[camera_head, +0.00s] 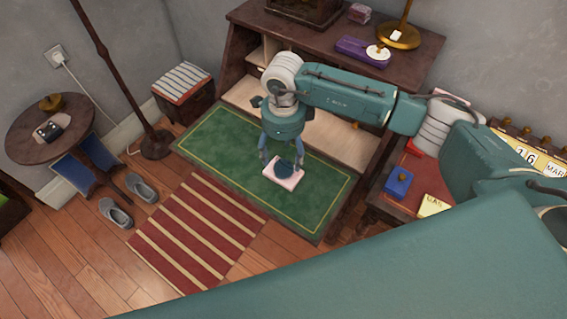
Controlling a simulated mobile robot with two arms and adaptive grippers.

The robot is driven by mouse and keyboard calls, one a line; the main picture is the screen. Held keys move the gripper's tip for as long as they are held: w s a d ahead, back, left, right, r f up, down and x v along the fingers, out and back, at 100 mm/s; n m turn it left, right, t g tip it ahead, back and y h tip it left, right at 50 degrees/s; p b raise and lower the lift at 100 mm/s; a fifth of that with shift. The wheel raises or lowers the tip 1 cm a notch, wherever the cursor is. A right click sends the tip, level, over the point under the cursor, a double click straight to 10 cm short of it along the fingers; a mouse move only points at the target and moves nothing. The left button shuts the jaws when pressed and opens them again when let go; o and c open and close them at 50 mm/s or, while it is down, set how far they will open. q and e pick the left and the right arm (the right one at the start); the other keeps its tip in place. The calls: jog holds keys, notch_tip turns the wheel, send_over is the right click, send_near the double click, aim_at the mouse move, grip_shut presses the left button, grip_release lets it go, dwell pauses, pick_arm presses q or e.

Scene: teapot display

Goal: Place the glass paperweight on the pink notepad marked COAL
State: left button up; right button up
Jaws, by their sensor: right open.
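A pale pink notepad (284,181) lies on the green writing surface of the desk. A dark blue-grey rounded thing, which looks like the glass paperweight (286,167), appears to rest on the pad. Any marking on the pad is hidden or too small to read. My right gripper (283,164) points down over the pad, its open fingers on either side of the paperweight. I cannot tell whether the fingers touch it. My left gripper is not in view.
Bare green surface (225,140) surrounds the pad. The desk's upper shelf holds a purple box (352,47) and a brass lamp base (398,37). On the right, a side table holds a blue box (398,183) and a yellow notepad (434,206) that seems marked GAS.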

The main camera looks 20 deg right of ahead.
aim_at(284, 163)
notch_tip(284, 163, up, 6)
jog(key=shift+r+b, duration=0.15)
jog(key=shift+b, duration=0.25)
dwell(0.3)
